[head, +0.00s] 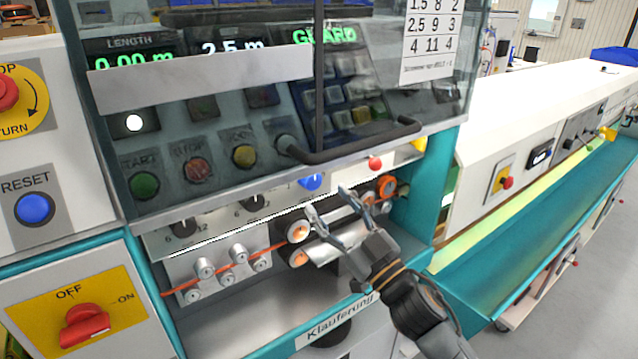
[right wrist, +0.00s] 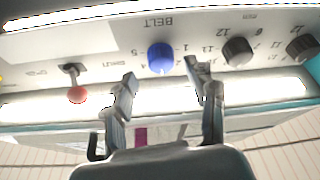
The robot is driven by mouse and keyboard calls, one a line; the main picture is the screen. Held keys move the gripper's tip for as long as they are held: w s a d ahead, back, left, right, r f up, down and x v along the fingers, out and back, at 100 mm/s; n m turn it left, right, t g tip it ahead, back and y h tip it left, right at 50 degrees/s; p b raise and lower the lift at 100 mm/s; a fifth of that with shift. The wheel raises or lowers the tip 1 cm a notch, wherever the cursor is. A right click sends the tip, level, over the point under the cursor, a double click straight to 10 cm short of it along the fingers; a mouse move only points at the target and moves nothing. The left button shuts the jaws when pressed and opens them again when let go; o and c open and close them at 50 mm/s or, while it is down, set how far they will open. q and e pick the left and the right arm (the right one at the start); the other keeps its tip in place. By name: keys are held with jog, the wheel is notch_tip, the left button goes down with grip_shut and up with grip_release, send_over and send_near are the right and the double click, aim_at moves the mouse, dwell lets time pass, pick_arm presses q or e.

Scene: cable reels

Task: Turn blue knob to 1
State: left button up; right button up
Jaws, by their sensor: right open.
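The blue knob (head: 312,182) sits on the pale panel strip below the glass guard, in the middle of the head view. In the right wrist view, the blue knob (right wrist: 160,57) appears upside down with the word BELT beside it and small numbers around it. Its exact pointer setting is too small to read. My right gripper (head: 328,202) is open and empty, just in front of and below the knob. In the right wrist view, its fingertips (right wrist: 161,75) lie either side of the knob, with no clear contact. My left gripper is not in view.
Black knobs (right wrist: 238,51) and a red-tipped toggle (right wrist: 78,93) flank the blue knob. The guard's black handle (head: 350,148) hangs just above. Rollers (head: 325,247) with an orange cable lie below my right gripper. A blue RESET button (head: 35,208) is at far left.

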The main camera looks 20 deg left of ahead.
aim_at(315, 186)
jog(key=x, duration=0.3)
jog(key=shift+s+r, duration=0.1)
jog(key=shift+w+a+r+p, duration=0.15)
jog(key=shift+w+a+p, duration=0.15)
jog(key=shift+a, duration=0.1)
jog(key=shift+c, duration=0.4)
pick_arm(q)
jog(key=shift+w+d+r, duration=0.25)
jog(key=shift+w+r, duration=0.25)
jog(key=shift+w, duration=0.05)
pick_arm(e)
jog(key=c, duration=1.1)
